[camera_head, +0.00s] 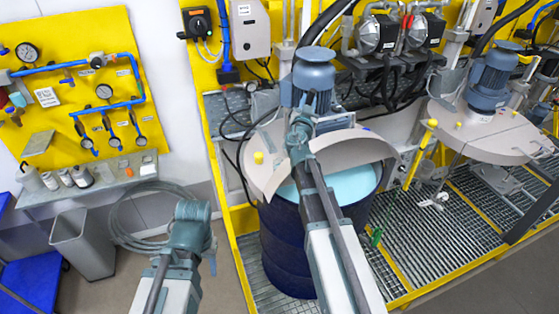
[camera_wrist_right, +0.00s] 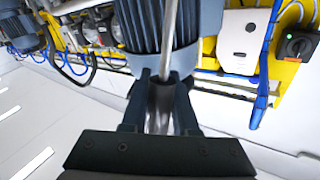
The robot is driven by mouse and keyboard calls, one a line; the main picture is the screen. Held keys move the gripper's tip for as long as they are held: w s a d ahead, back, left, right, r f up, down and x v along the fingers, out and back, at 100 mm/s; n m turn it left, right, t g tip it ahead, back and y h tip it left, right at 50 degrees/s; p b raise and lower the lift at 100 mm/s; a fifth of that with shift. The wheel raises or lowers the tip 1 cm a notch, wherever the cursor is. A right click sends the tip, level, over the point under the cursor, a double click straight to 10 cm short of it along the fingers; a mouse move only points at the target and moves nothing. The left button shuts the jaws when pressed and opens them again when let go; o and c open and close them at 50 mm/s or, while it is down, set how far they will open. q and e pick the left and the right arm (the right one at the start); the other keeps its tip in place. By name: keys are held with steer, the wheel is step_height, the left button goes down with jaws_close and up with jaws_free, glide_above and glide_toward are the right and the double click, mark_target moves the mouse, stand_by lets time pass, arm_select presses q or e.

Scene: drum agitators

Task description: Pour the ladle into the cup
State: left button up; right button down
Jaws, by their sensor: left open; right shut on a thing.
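My right gripper (camera_wrist_right: 159,122) is shut on a shiny metal piece with a thin rod, which looks like the ladle (camera_wrist_right: 166,48), seen between its fingers in the right wrist view. In the head view my right arm reaches over the open blue drum (camera_head: 285,245), and its wrist (camera_head: 299,135) is in front of the motor. The ladle's bowl and its contents are hidden there. Pale blue liquid (camera_head: 350,184) shows in the drum. My left gripper (camera_head: 195,240) is open at the lower left, apart from the drum; its fingers are mostly hidden. I cannot make out which container is the cup.
Several small containers (camera_head: 82,176) stand on the left wall shelf (camera_head: 105,180). A grey bin (camera_head: 83,243) stands on the floor below. A blue motor (camera_head: 313,80) rises over the drum lid (camera_head: 268,165). A second agitator (camera_head: 490,80) and yellow-edged grating (camera_head: 440,235) lie to the right.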

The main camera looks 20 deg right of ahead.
steer(key=shift+s+d+f+m+g+b, duration=0.15)
steer(key=shift+d+f+m, duration=0.25)
steer(key=shift+d, duration=0.3)
steer(key=shift+s+d+f+m+g+b, duration=0.1)
steer(key=shift+s+d+f+m, duration=0.15)
steer(key=shift+d+m, duration=0.35)
steer(key=shift+s+d+f+m+g+b, duration=0.15)
steer(key=shift+d+f+m, duration=0.15)
steer(key=shift+d, duration=0.55)
